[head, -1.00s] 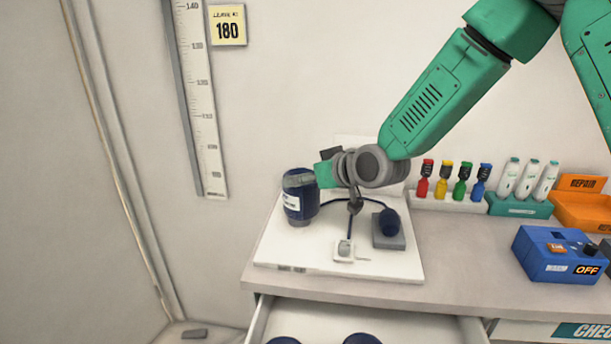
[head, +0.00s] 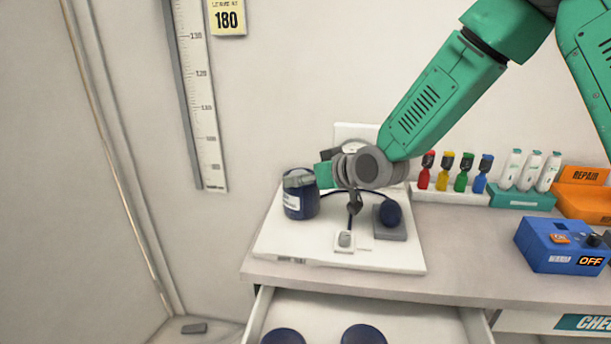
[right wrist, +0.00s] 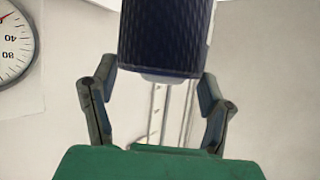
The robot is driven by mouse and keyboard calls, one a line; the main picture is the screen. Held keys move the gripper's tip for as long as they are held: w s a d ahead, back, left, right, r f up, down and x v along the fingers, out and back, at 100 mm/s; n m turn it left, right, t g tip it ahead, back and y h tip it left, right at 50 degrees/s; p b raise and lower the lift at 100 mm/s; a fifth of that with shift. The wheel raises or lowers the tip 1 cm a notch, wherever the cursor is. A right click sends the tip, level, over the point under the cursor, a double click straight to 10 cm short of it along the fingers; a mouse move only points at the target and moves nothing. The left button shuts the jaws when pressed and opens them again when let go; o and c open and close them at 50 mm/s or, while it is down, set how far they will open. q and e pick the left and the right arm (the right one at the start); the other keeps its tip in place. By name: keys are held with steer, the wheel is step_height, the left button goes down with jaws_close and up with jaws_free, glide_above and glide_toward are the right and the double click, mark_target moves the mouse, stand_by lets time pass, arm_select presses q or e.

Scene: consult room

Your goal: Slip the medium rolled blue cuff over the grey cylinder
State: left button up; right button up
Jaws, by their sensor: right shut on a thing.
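The dark blue rolled cuff (head: 300,202) with a white label stands upright at the left of the white board (head: 285,247). My right gripper (head: 303,180) is shut on its upper part from the right. In the right wrist view the cuff (right wrist: 166,38) fills the top middle between the two fingers, with a pale rounded piece at its end. The cuff's lower edge is down at the board. The grey cylinder does not show below it; the cuff hides that spot. My left gripper is not in view.
A dark bulb (head: 391,215) on a grey block, a tube and a small white square piece (head: 344,241) lie right of the cuff. Two round blue things (head: 363,335) sit in the open drawer below. A blue box (head: 560,246) stands at right.

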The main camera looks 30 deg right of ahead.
steer(key=o, duration=1.7)
steer(key=v, duration=1.1)
steer(key=shift+s+d, duration=0.15)
steer(key=shift+s, duration=0.25)
steer(key=shift+r, duration=0.15)
